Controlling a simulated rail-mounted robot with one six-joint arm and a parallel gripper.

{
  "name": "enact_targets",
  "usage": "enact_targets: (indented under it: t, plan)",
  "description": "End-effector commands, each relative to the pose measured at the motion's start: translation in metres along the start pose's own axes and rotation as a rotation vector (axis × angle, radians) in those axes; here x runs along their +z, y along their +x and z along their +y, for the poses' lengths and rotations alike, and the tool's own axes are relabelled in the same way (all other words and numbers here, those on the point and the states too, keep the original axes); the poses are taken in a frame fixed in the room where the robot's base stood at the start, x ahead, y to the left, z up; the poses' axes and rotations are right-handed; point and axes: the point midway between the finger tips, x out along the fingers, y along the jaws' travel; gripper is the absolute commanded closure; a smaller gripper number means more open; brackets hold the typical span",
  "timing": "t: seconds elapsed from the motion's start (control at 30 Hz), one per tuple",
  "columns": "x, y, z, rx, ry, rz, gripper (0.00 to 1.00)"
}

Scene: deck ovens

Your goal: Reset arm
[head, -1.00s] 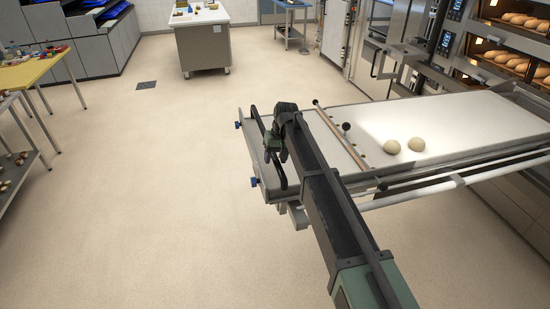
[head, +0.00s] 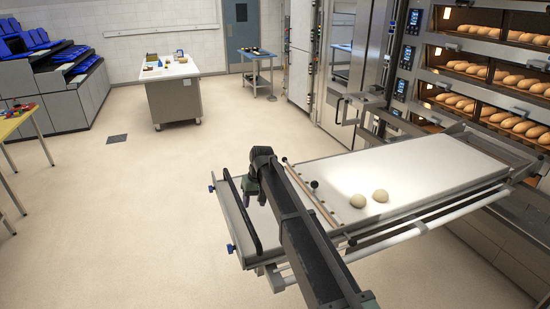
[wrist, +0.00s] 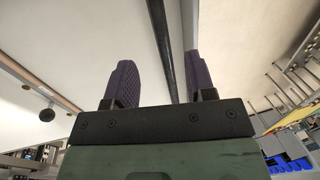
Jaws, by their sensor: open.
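My arm (head: 310,245) reaches out over the left end of a white-topped oven loader (head: 430,165). My gripper (wrist: 159,80) is open, with its two dark ribbed fingers apart in the wrist view. In the head view its end hangs down near the loader's black handle bar (head: 243,215). A dark bar (wrist: 162,40) runs past between the fingers in the wrist view; I cannot tell how close it is. I see nothing held. Two dough balls (head: 358,201) (head: 380,196) lie on the loader's white surface, right of a wooden rod (head: 315,195).
Deck ovens (head: 490,75) with many loaves stand at the right, beside the loader's far end. A white-topped work table (head: 175,90) and a blue table (head: 257,70) stand at the back. A yellow table (head: 15,122) is at the left. The floor left of the loader is clear.

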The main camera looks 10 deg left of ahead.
Motion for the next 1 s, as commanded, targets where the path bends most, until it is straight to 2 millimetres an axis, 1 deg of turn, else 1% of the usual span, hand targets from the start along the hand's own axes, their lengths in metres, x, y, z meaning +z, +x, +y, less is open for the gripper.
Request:
enact_targets:
  t: [0.07,0.13,0.17,0.2,0.27,0.3,0.37,0.4,0.5,0.53,0.6,0.63,0.7,0.73,0.83,1.0]
  plan:
    - [0.032,0.001,0.002,0.020,0.014,0.000,0.50]
    - [0.078,0.009,0.015,0.047,0.043,0.003,0.50]
    - [0.101,0.016,0.026,0.059,0.063,0.006,0.50]
    - [0.135,0.025,0.043,0.077,0.094,0.010,0.50]
    - [0.189,0.039,0.069,0.104,0.149,0.017,0.50]
    - [0.225,0.050,0.086,0.120,0.188,0.021,0.50]
    - [0.278,0.066,0.110,0.143,0.247,0.027,0.50]
    - [0.311,0.077,0.123,0.157,0.285,0.031,0.50]
    - [0.379,0.101,0.149,0.182,0.373,0.037,0.50]
    - [0.394,0.106,0.155,0.186,0.394,0.039,0.50]
    - [0.417,0.118,0.168,0.189,0.438,0.042,0.50]
    - [0.422,0.121,0.173,0.188,0.453,0.044,0.50]
    - [0.422,0.122,0.183,0.187,0.475,0.046,0.50]
    - [0.422,0.120,0.184,0.187,0.479,0.046,0.50]
    - [0.421,0.117,0.184,0.187,0.479,0.046,0.50]
    - [0.421,0.116,0.184,0.187,0.478,0.046,0.50]
